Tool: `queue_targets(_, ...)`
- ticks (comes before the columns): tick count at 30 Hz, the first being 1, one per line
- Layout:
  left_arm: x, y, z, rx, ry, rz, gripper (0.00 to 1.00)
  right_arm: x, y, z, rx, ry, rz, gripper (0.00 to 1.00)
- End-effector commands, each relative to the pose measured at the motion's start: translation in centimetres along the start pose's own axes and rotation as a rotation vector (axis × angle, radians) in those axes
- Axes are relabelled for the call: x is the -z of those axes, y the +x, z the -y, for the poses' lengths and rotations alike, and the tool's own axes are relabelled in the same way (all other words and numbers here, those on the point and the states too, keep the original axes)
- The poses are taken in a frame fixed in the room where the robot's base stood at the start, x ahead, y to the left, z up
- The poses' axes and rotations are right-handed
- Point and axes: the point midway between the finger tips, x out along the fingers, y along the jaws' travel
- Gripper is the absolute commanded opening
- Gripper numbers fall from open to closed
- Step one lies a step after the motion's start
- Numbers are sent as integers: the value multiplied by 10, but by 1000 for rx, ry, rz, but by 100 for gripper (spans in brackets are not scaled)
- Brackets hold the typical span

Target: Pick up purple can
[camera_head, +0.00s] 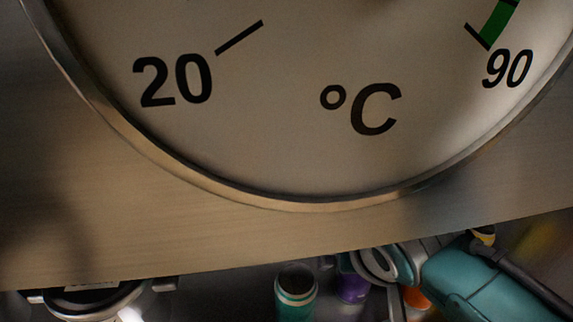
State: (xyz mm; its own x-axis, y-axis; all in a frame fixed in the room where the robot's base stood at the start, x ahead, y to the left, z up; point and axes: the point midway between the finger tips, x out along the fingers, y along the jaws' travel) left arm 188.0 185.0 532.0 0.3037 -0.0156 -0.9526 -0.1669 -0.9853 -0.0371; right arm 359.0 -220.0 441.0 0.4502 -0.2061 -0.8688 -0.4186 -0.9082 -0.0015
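The purple can (352,288) stands low in the picture, right of centre. Only part of it shows; grey and teal parts at the end of my teal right arm (475,277) overlap its top and right side. The arm comes in from the right, with its grey ringed end close to the can. I cannot make out the fingertips of my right gripper or whether they touch the can. My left gripper is not in view.
A large temperature dial (290,130) fills most of the view. A green cylindrical container (295,295) stands just left of the can. An orange object (415,298) is to its right. A metal pot (95,300) with side handles is at the lower left.

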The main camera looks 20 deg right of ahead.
Motion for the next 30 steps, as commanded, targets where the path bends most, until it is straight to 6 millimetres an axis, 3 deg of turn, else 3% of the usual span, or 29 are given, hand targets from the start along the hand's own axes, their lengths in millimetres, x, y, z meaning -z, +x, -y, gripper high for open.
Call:
queue_targets(2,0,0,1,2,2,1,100,0,0,0,0,0,0,92)
queue_targets(26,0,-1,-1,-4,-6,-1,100,0,0,0,-1,0,1,2)
queue_targets(30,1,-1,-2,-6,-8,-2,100,0,0,0,0,0,-1,0)
